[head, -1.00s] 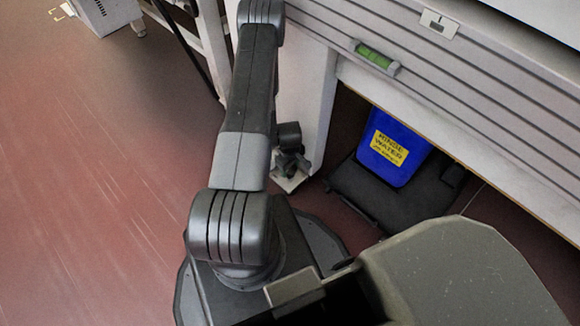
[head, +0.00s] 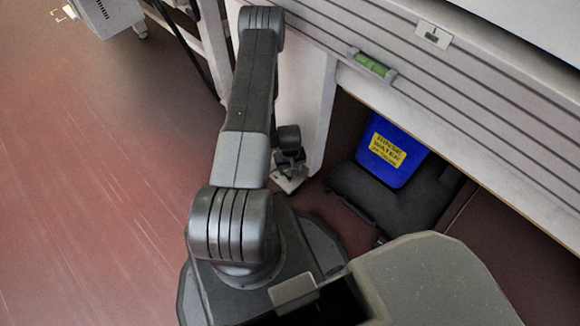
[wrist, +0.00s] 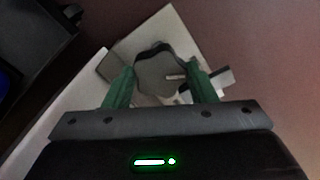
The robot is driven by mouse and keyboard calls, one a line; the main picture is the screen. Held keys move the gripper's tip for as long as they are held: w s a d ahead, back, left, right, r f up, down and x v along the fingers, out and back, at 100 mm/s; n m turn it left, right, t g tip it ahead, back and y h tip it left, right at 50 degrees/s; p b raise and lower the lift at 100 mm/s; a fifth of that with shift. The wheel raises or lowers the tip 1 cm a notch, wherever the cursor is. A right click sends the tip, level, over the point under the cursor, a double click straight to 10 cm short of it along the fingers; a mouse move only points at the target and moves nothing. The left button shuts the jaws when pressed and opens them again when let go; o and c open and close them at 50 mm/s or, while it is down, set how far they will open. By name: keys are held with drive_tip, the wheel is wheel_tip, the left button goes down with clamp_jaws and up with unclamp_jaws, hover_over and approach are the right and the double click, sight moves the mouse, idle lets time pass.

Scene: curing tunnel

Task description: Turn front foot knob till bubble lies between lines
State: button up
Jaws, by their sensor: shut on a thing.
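The front foot knob (wrist: 157,72) is a dark grey lobed wheel above a pale foot plate in the wrist view. My gripper (wrist: 163,80) has its green fingers shut on the knob, one on each side. A small pale mark shows on the knob's right part. In the head view my gripper (head: 289,163) is low at the foot of the pale machine leg, and the knob is too small to make out there. The green level vial (head: 372,65) sits on the machine's side rail. Its bubble and lines are too small to tell apart.
A small white plate (head: 434,34) is on the panel above the vial. The red floor (head: 90,190) at left is clear.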

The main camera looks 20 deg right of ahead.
sight(289, 170)
drive_tip(key=m, duration=0.4)
drive_tip(key=shift+w+m, duration=0.1)
drive_tip(key=shift+m, duration=0.2)
drive_tip(key=shift+a+m+b, duration=0.1)
drive_tip(key=shift+m+b, duration=0.6)
drive_tip(key=shift+m, duration=1.8)
drive_tip(key=o, duration=1)
wheel_tip(289, 170, up, 14)
drive_tip(key=p, duration=0.3)
drive_tip(key=shift+f+p, duration=0.1)
drive_tip(key=shift+p, duration=0.2)
